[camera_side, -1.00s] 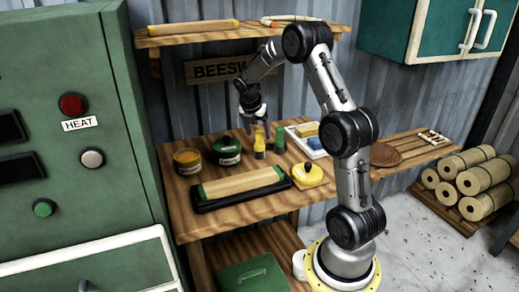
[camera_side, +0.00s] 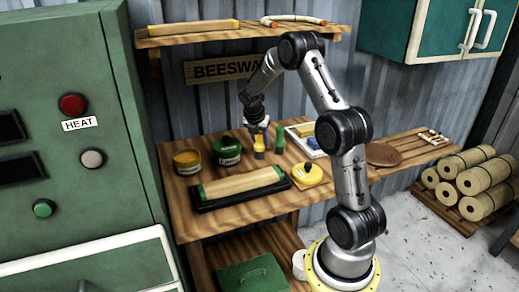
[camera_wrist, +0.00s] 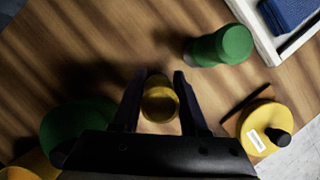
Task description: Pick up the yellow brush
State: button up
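The yellow brush (camera_side: 259,146) stands upright on the wooden workbench, a short yellow cylinder in the side view. My gripper (camera_side: 258,130) is over it, pointing down, with its fingers at the brush's top. In the wrist view my gripper (camera_wrist: 160,76) is open, with one dark finger on each side of the yellow brush (camera_wrist: 160,103). Its round top shows between them. I cannot tell whether either finger touches it. The lower part of the brush is hidden in the wrist view.
A similar green piece (camera_side: 280,143) stands just right of the brush. A green tin (camera_side: 227,152) and an orange tin (camera_side: 188,161) stand to the left. A yellow lidded item (camera_side: 307,174) lies in front. A white tray (camera_side: 293,138) holds coloured blocks.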

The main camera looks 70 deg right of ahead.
grip_shut()
